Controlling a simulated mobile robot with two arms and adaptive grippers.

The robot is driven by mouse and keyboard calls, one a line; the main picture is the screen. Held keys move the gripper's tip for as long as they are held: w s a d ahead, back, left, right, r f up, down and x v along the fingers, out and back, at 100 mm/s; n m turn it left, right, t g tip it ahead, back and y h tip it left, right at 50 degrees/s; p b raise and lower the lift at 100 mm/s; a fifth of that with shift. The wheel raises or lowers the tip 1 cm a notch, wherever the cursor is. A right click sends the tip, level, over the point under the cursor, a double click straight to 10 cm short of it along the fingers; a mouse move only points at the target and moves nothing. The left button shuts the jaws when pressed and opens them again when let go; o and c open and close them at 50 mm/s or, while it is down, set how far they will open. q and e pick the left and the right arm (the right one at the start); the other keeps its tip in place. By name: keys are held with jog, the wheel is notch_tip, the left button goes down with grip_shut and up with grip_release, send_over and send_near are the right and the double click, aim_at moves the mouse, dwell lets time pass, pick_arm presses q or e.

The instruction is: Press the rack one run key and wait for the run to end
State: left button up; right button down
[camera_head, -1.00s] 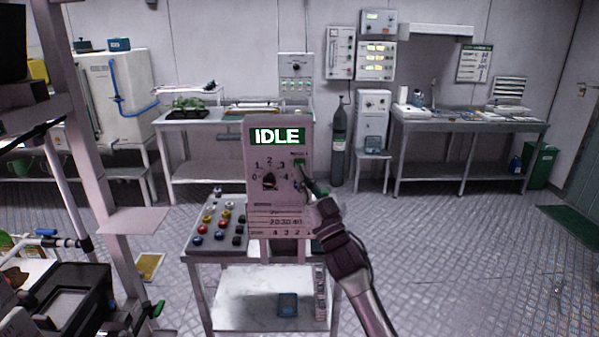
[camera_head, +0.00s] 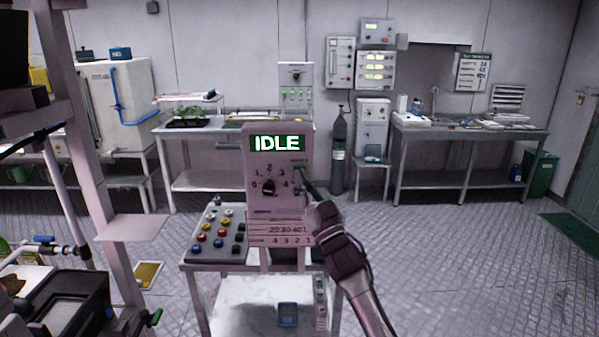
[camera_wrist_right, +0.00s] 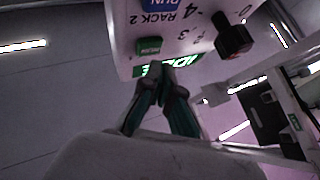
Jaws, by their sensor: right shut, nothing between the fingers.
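The grey control panel (camera_head: 262,215) stands upright on a small cart in the head view. Its green display (camera_head: 277,143) reads IDLE, above a black dial (camera_head: 268,187) with numbers around it. A small green key (camera_head: 299,167) sits at the panel's upper right. My right gripper (camera_head: 303,177) is shut and empty, its tips at or very close to this key; contact cannot be told. In the right wrist view, the shut fingertips (camera_wrist_right: 160,68) are beside a small green key (camera_wrist_right: 148,46). A blue key (camera_wrist_right: 158,4) marked RUN is by the print RACK 2.
Several coloured buttons (camera_head: 219,237) cover the cart's sloped console, left of the panel. A grey frame post (camera_head: 95,170) and shelf stand at the left. Benches (camera_head: 470,135) and a gas cylinder (camera_head: 339,150) line the back wall.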

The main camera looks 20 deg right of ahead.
jog(key=shift+w, duration=0.15)
dwell(0.6)
jog(key=shift+w+d, duration=0.1)
jog(key=shift+w, duration=0.2)
jog(key=shift+w+d+b, duration=0.1)
jog(key=shift+w+b, duration=0.3)
jog(key=shift+b, duration=0.15)
dwell(0.6)
jog(key=shift+s, duration=0.1)
jog(key=shift+s+a+p, duration=0.2)
jog(key=shift+s+p, duration=0.35)
jog(key=shift+s, duration=0.2)
jog(key=s+p, duration=0.1)
jog(key=s, duration=0.1)
jog(key=s+a+p, duration=0.1)
jog(key=s, duration=0.1)
jog(key=shift+s+a+p, duration=0.2)
jog(key=shift+s+p, duration=0.2)
